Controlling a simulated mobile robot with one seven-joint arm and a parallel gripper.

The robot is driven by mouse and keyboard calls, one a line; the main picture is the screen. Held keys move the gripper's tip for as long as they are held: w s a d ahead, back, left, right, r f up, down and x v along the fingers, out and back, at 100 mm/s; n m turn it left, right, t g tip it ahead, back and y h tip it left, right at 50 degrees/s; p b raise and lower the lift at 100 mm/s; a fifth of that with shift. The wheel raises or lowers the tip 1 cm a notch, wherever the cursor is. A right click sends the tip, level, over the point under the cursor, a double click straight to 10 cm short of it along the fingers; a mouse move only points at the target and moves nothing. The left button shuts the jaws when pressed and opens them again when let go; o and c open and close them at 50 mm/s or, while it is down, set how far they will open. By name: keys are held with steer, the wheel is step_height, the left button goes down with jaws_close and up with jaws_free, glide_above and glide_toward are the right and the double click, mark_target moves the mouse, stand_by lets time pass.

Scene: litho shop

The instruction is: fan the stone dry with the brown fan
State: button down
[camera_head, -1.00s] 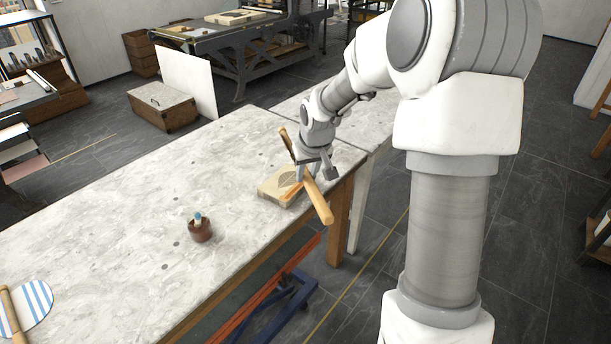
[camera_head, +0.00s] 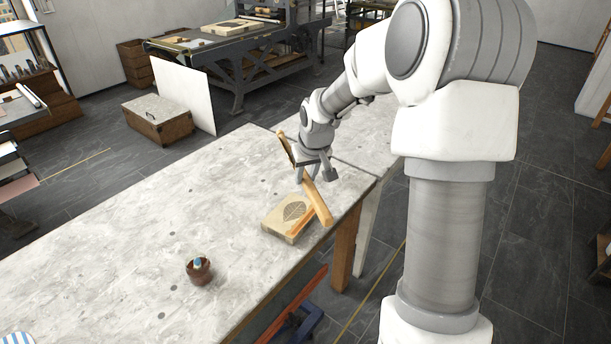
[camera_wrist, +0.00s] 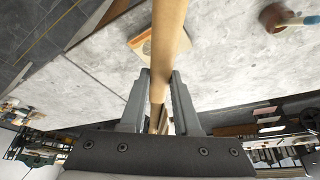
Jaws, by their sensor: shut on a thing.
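The stone (camera_head: 272,222) is a pale beige block with a grey leaf drawing on top, lying near the front edge of the grey table. It shows in part in the wrist view (camera_wrist: 139,44). My gripper (camera_head: 307,178) is shut on a long wooden handle, apparently the brown fan (camera_head: 319,206), held tilted above the stone's right side. The fan's far end, thin and brown, sticks up behind the gripper, seen nearly edge-on. In the wrist view the handle (camera_wrist: 166,40) runs between the fingers (camera_wrist: 157,88) and hides part of the stone.
A brown pot (camera_head: 200,272) with a blue-tipped thing in it stands on the table (camera_head: 150,240), left of the stone. A blue-striped round thing (camera_head: 15,338) shows at the lower left corner. An orange strip (camera_head: 302,221) shows along the stone's right side. The table's middle is clear.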

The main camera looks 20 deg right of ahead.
step_height(320, 180, down, 6)
steer(key=b, duration=0.4)
steer(key=shift+f+b, duration=0.25)
steer(key=shift+b, duration=0.15)
